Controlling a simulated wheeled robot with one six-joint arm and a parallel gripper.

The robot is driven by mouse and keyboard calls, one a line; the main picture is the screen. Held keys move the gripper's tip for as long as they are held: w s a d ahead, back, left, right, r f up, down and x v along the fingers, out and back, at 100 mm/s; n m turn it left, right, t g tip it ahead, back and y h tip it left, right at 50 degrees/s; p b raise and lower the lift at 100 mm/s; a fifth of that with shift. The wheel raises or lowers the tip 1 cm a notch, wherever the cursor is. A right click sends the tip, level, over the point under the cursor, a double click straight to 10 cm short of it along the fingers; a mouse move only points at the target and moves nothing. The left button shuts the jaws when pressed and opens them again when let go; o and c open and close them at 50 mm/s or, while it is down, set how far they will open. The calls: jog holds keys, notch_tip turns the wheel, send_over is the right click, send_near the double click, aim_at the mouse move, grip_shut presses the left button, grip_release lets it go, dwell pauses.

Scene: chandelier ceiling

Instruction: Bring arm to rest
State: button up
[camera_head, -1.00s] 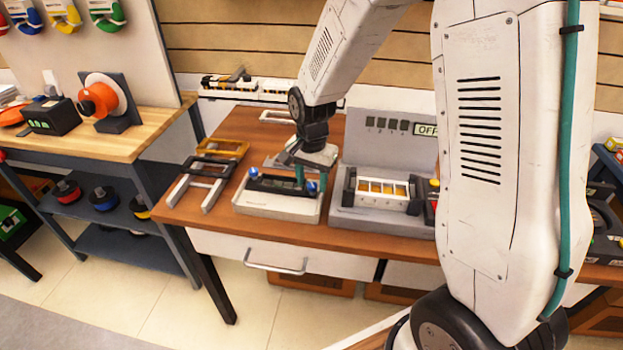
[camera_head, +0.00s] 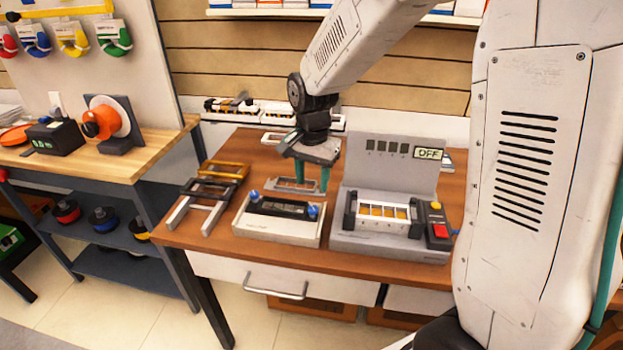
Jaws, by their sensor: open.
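My gripper (camera_head: 298,178) hangs from my white arm, pointing down above the wooden table (camera_head: 215,229). Its two teal fingers are apart and nothing shows between them. It is just above and behind a white tray-like device (camera_head: 277,230) with a black top and blue knobs. The fingertips overlap a grey frame behind that device in the picture, and I cannot tell whether they touch it.
A grey machine (camera_head: 391,242) with an OFF display and a red button stands right of the gripper. Dark and yellow frames (camera_head: 208,187) lie at the table's left. A workbench (camera_head: 124,169) with an orange spool (camera_head: 97,123) stands further left.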

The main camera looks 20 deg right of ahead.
jog(key=shift+s+n, duration=0.15)
jog(key=shift+n, duration=0.25)
jog(key=s+d+r+n, duration=0.1)
jog(key=s+r+n, duration=0.2)
jog(key=s, duration=0.6)
jog(key=s+r+n, duration=0.3)
jog(key=s+r, duration=0.2)
jog(key=s, duration=0.4)
jog(key=s+d+r+n+t, duration=0.1)
jog(key=s+r+n, duration=0.2)
jog(key=s+r, duration=0.2)
jog(key=shift+s+d, duration=0.3)
jog(key=shift+s, duration=1.6)
